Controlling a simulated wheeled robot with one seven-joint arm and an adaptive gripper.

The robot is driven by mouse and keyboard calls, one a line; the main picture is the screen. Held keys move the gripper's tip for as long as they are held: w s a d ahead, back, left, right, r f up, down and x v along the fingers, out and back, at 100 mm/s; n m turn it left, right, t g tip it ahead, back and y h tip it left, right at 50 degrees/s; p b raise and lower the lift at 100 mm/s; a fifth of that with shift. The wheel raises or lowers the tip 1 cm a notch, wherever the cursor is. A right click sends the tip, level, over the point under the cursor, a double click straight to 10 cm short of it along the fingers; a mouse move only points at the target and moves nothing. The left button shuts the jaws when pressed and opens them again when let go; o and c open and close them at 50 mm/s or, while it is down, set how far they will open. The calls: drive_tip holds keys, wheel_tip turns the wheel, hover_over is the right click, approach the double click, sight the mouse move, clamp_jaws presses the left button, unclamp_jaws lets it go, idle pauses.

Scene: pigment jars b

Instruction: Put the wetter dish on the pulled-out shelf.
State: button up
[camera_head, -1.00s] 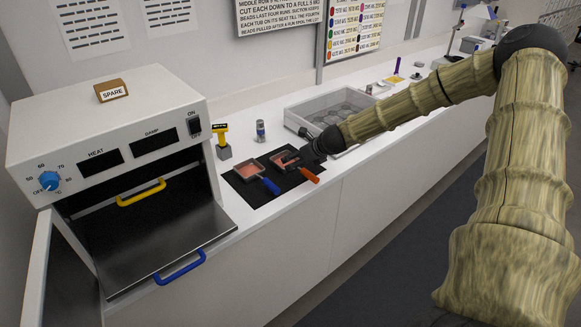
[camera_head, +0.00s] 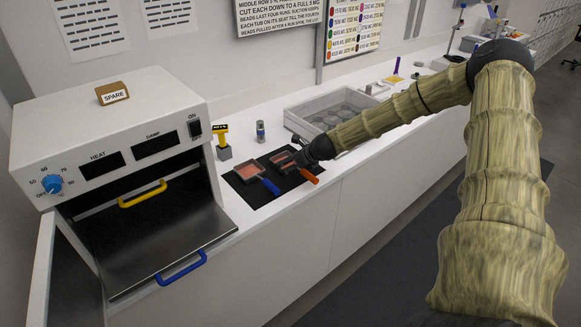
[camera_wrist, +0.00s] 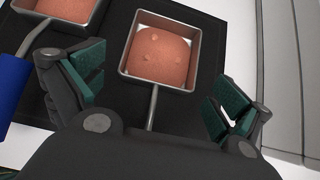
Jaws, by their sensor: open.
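Two square metal dishes of reddish paste sit on a black mat (camera_head: 245,197). The left dish (camera_head: 247,171) has a blue handle (camera_head: 271,186); the right dish (camera_head: 279,159) has an orange handle (camera_head: 309,176). In the wrist view, the right dish's paste (camera_wrist: 158,58) shows a few small bumps; the left dish (camera_wrist: 62,8) is cut off. I cannot tell which is wetter. My gripper (camera_head: 297,160) is open, its fingers (camera_wrist: 152,98) on either side of the right dish's metal handle stem (camera_wrist: 152,108). The oven's lower shelf (camera_head: 165,243), with a blue pull (camera_head: 181,268), is out and looks empty.
The upper shelf's yellow pull (camera_head: 142,194) is inside the oven (camera_head: 105,135). The oven door (camera_head: 75,275) stands open at left.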

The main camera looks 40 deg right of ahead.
drive_tip(key=shift+w+f, duration=0.35)
drive_tip(key=shift+f, duration=0.05)
drive_tip(key=c, duration=1.3)
drive_tip(key=shift+r, duration=0.1)
drive_tip(key=shift+w+r+b, duration=0.1)
drive_tip(key=shift+r+b, duration=0.4)
drive_tip(key=shift+r, duration=1.05)
drive_tip(key=b, duration=0.3)
approach(310, 179)
drive_tip(key=w+a+f, duration=0.1)
drive_tip(key=a, duration=0.1)
drive_tip(key=w+a+f, duration=0.1)
drive_tip(key=w+a, duration=0.1)
drive_tip(key=shift+f, duration=0.15)
